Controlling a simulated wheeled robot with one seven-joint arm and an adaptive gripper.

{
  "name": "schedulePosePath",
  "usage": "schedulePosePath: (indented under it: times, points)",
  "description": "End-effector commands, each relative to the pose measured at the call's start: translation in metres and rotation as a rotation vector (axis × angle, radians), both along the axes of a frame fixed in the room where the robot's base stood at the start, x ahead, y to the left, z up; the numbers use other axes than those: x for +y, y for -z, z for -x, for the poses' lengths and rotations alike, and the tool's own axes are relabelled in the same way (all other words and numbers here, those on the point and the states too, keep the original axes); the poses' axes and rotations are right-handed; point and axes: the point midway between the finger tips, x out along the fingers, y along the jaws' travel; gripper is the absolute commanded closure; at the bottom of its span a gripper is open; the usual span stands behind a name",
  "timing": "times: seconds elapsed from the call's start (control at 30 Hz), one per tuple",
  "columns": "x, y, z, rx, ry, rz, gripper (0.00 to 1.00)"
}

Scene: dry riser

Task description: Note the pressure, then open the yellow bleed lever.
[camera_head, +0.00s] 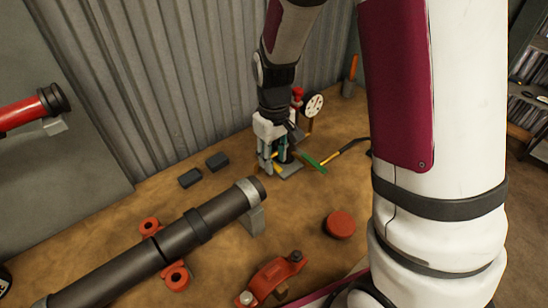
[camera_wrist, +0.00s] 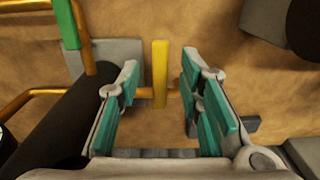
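The yellow bleed lever (camera_wrist: 160,72) stands upright in the wrist view, between my gripper's two teal-padded fingers, with a visible gap on each side. My gripper (camera_wrist: 157,86) is open around it and holds nothing. In the head view my gripper (camera_head: 272,160) is low over the bench beside the riser fittings, and the lever (camera_head: 277,170) shows only as a small yellow bit by the fingers. The round white pressure gauge (camera_head: 314,105) stands just behind and right of my gripper. Its reading is too small to tell.
A green-handled lever (camera_head: 312,162) on a brass pipe lies right of my gripper. A dark pipe (camera_head: 170,240) with a red clamp (camera_head: 270,280) and a red cap (camera_head: 340,224) lie in front. Two dark blocks (camera_head: 190,178) sit to the left. A corrugated wall (camera_head: 190,70) stands behind.

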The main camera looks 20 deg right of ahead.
Motion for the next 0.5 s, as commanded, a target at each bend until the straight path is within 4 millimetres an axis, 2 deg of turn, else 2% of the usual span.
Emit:
schedulePosePath:
  times: [0.37,0.4,0.5]
  points:
    - [0.0,0.0066,0.0003,0.0,0.0,0.0,0.67]
    - [0.0,0.0066,0.0003,0.0,0.0,0.0,0.71]
    - [0.0,0.0065,0.0003,0.0,0.0,0.0,0.94]
